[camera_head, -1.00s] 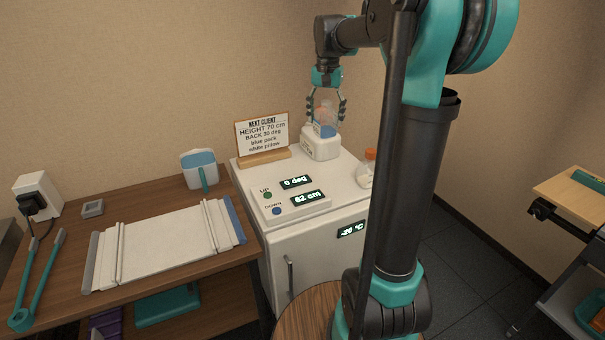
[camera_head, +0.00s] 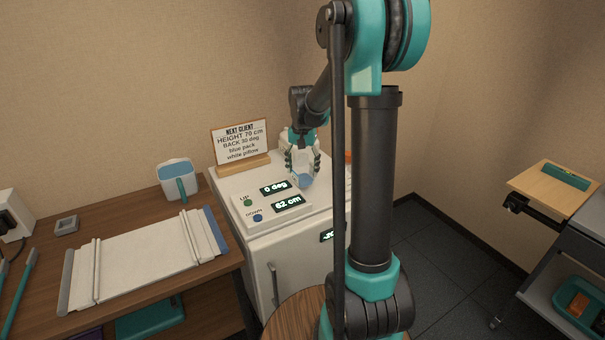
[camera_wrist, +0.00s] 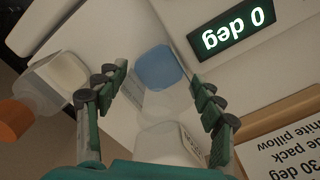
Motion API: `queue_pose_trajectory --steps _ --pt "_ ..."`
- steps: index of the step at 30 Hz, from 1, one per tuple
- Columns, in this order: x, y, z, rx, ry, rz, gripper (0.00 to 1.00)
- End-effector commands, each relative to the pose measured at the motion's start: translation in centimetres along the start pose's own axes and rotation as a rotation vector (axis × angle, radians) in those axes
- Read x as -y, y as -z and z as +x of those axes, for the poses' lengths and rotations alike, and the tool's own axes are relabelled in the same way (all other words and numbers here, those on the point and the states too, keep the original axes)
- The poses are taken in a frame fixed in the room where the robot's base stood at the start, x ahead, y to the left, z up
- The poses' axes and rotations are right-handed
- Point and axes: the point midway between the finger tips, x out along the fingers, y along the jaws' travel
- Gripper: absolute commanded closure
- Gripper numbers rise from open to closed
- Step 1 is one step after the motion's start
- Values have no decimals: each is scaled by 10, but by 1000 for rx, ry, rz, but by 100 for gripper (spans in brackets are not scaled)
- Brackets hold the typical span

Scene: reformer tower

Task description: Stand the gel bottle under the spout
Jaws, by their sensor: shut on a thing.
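My gripper (camera_head: 302,160) is low over the white cabinet top (camera_wrist: 100,40), behind the display panel. Its fingers (camera_wrist: 160,103) are shut around a clear bottle with blue gel (camera_wrist: 159,68). The blue end points away from the gripper, and in the head view it shows below the fingers (camera_head: 305,182). I cannot tell whether the bottle touches the cabinet top. A white block with dark lettering (camera_wrist: 165,145) is close beside it in the wrist view and mostly hidden behind the gripper in the head view. I cannot make out a spout.
An orange-capped bottle (camera_wrist: 45,85) stands on the cabinet, mostly hidden by my arm in the head view. The display panel (camera_head: 272,203) and the client sign (camera_head: 240,145) are close by. A wooden table (camera_head: 205,255) stands left.

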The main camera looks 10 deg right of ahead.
Motion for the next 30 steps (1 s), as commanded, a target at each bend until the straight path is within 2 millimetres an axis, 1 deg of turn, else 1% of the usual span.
queue_pose_trajectory --steps 1,5,17,18,21,22,23,30 --pt "0 0 8 0 0 0 62" --pt "0 0 19 0 0 0 62" --pt "0 0 23 0 0 0 62" --pt "0 0 23 0 0 0 29" --pt "0 0 22 0 0 0 16" --pt "0 0 22 0 0 0 12" --pt "0 0 22 0 0 0 12" --pt "0 0 22 0 0 0 12"
